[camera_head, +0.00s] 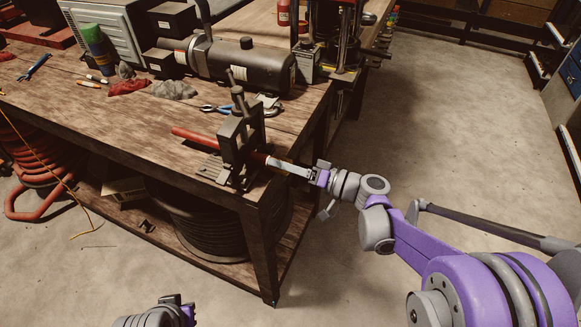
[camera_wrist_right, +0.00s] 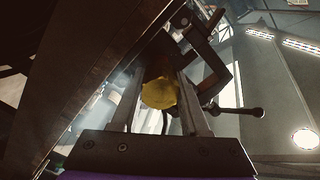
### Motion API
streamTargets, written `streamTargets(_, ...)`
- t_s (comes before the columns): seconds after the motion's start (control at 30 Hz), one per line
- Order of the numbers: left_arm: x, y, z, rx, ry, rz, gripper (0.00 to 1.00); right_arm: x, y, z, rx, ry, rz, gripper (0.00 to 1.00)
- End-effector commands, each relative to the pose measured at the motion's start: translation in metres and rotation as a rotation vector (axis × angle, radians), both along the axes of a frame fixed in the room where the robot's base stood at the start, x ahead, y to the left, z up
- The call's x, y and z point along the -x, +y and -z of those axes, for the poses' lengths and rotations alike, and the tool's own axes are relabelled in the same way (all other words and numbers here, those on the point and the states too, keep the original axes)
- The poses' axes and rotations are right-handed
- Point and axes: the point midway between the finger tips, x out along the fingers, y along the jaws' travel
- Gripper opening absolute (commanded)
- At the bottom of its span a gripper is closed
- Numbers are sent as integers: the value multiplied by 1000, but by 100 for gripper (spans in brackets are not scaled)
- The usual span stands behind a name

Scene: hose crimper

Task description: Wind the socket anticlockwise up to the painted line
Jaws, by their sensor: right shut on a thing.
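A red hose (camera_head: 192,136) is clamped in a dark bench vise (camera_head: 236,139) at the table's corner. Its near end (camera_head: 258,158) sticks out of the vise to the right. My right gripper (camera_head: 279,165) is shut at this end, its fingers along the hose's line. In the right wrist view, the yellow round face of the socket (camera_wrist_right: 159,93) sits between the two fingers. The fingers hide most of the socket in the head view. I cannot make out the painted line. My left gripper (camera_head: 178,304) is at the bottom edge, apart from the table; its fingers do not show clearly.
The wooden workbench (camera_head: 120,125) holds a dark cylindrical machine (camera_head: 245,68), blue-handled pliers (camera_head: 217,108), red and grey rags, and a green-and-blue bottle (camera_head: 97,45). A dark hose coil (camera_head: 205,228) lies on the lower shelf. The floor right of the bench is clear.

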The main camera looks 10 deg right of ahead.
Motion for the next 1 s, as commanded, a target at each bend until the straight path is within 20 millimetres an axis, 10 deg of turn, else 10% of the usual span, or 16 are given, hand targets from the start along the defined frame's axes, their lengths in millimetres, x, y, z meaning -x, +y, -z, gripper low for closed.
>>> streamTargets(0.63,0,0,0,0,0,0,0,0,0,1,732,-1080,-1,0)
streamTargets(1.0,0,0,0,0,0,0,0,1,-1,1,841,-1239,-2,0)
